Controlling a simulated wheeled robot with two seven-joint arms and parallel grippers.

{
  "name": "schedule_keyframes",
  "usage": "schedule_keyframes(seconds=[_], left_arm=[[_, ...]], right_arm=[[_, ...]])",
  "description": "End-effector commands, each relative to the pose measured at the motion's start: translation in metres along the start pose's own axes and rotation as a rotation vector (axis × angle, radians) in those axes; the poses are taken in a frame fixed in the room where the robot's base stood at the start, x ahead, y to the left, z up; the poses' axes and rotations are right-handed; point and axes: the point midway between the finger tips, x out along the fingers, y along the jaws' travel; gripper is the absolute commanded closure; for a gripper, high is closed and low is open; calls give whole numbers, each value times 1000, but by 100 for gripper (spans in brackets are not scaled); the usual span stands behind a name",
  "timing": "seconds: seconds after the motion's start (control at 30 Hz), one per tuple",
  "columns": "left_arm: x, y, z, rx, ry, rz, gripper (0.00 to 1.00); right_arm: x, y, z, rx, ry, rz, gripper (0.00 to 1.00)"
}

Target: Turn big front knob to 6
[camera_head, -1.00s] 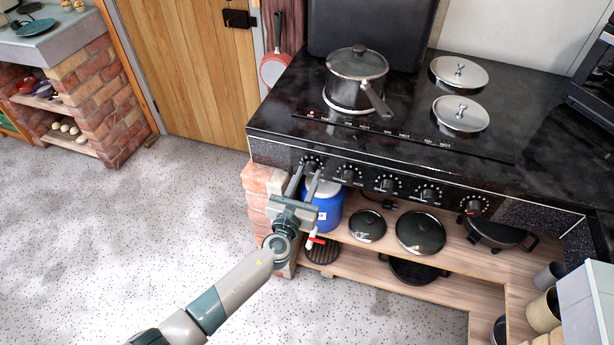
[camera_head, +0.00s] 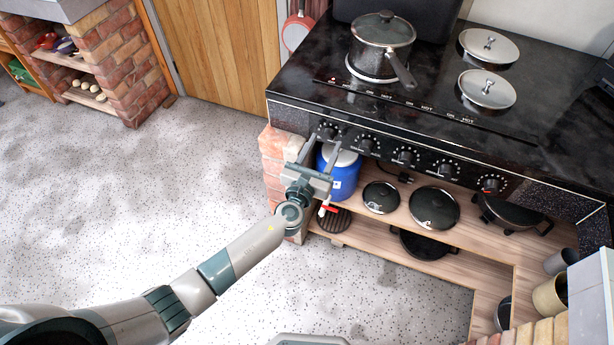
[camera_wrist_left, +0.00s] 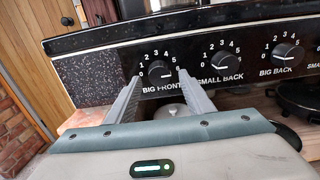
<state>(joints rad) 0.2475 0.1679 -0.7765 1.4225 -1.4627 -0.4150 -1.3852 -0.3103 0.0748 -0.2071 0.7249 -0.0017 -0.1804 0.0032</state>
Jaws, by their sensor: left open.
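The big front knob (camera_head: 327,132) is the leftmost black knob on the stove's front panel. In the left wrist view the knob (camera_wrist_left: 160,73) sits above its BIG FRONT label, within a dial of 0 to 6. A white mark shows toward its right side, on the 6 side; the exact reading is too small to be sure. My left gripper (camera_head: 323,142) is open and empty just in front of the knob. In the left wrist view its fingers (camera_wrist_left: 160,79) stand apart on either side of the knob, seemingly not touching it. My right gripper is not in view.
More knobs, such as the small back knob (camera_wrist_left: 222,66), run to the right. A lidded pot (camera_head: 383,45) stands on the black stove top (camera_head: 400,118). Below are a blue container (camera_head: 345,183) and pans on a wooden shelf (camera_head: 385,222). Speckled floor (camera_head: 130,200) is open at left.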

Motion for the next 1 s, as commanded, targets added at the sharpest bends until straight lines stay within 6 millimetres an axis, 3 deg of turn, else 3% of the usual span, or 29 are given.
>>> schedule_keyframes(seconds=[0.17,0.47,0.8,1.0], left_arm=[[-23,0,-1,-1,2,-1,52],[-81,0,-2,-1,2,0,52],[-144,1,-3,0,2,1,52],[-162,0,-1,0,1,0,52]], right_arm=[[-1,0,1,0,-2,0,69],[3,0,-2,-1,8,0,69],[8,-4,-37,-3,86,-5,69],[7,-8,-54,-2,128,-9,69]])
